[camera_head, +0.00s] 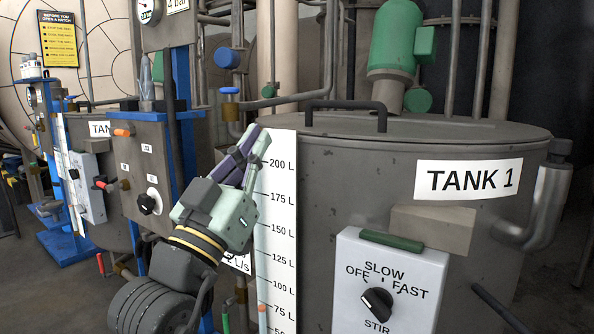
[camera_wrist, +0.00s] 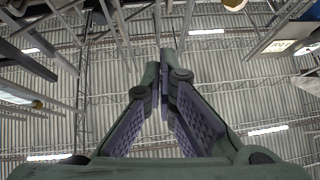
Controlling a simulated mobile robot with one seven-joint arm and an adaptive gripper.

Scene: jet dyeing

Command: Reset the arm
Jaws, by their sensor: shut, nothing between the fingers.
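My gripper (camera_head: 256,140) is raised in the middle of the head view, in front of the level scale (camera_head: 275,230) on the left side of Tank 1 (camera_head: 340,170). Its fingers point up and a little right. In the wrist view my gripper (camera_wrist: 165,58) shows its purple-padded fingers with their tips together and nothing between them. My arm comes up from the bottom of the head view.
The stir control box (camera_head: 350,295) with a black knob (camera_head: 377,302) stands right of my gripper. A grey panel with a knob (camera_head: 148,203) and blue posts stand to the left. Pipes and a green motor (camera_head: 393,45) rise behind. Some floor is free at far left.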

